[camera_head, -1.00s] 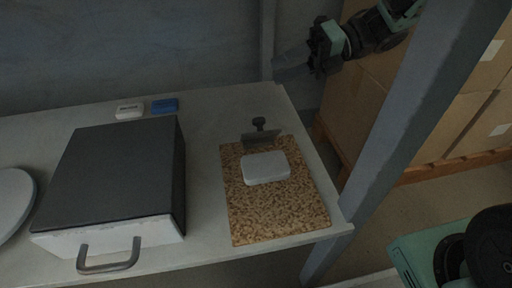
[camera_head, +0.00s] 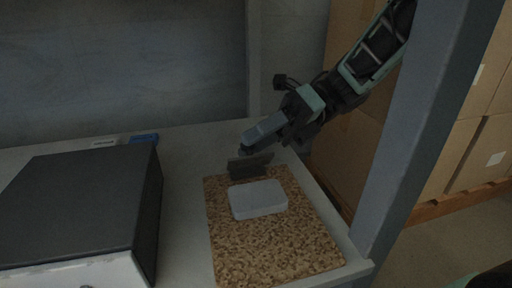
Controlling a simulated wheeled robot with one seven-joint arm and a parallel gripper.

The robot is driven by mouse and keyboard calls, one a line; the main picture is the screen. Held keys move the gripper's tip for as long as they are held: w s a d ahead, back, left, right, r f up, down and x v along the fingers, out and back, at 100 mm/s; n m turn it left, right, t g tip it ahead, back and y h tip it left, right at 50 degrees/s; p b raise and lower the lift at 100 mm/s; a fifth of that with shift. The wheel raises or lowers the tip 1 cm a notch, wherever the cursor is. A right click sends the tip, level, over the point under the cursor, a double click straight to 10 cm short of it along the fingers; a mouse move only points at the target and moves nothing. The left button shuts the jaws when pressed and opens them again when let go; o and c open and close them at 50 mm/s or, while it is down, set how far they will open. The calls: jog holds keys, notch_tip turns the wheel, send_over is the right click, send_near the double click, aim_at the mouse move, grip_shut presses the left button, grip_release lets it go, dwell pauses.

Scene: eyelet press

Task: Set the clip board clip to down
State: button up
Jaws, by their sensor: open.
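The clip board (camera_head: 270,246) is a speckled brown board lying flat on the table. Its grey metal clip (camera_head: 250,166) stands raised at the board's far edge. A light grey rounded block (camera_head: 257,199) lies on the board just in front of the clip. My gripper (camera_head: 251,145) reaches in from the upper right, with its fingertips just above and behind the clip. It holds nothing that I can see, and the gap between its fingers is hard to make out. The gripper hides the clip's dark knob. I cannot tell whether it touches the clip.
A dark box (camera_head: 75,205) with a white front stands on the table left of the board. A white item (camera_head: 104,143) and a blue item (camera_head: 144,139) lie behind it. A grey post (camera_head: 432,120) rises at the table's right edge, near my arm.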

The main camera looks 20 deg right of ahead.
aim_at(263, 156)
jog(key=shift+a, duration=0.1)
grip_shut()
jog(key=n+b, duration=0.1)
jog(key=s+n+t+b, duration=0.1)
jog(key=b, duration=0.1)
jog(key=shift+s+f+n+t+h, duration=0.15)
jog(key=shift+s+n+t+h, duration=0.05)
jog(key=shift+n+t+h, duration=0.1)
jog(key=shift+s+f+n+t+b, duration=0.1)
jog(key=shift+s+n+t+b, duration=0.45)
jog(key=shift+n, duration=0.35)
jog(key=shift+s+f+n+t, duration=0.15)
jog(key=shift+s+n+t, duration=0.25)
jog(key=shift+n+t, duration=0.25)
jog(key=shift+s+f+n+t+h, duration=0.3)
jog(key=shift+n+t, duration=0.2)
jog(key=shift+n, duration=0.35)
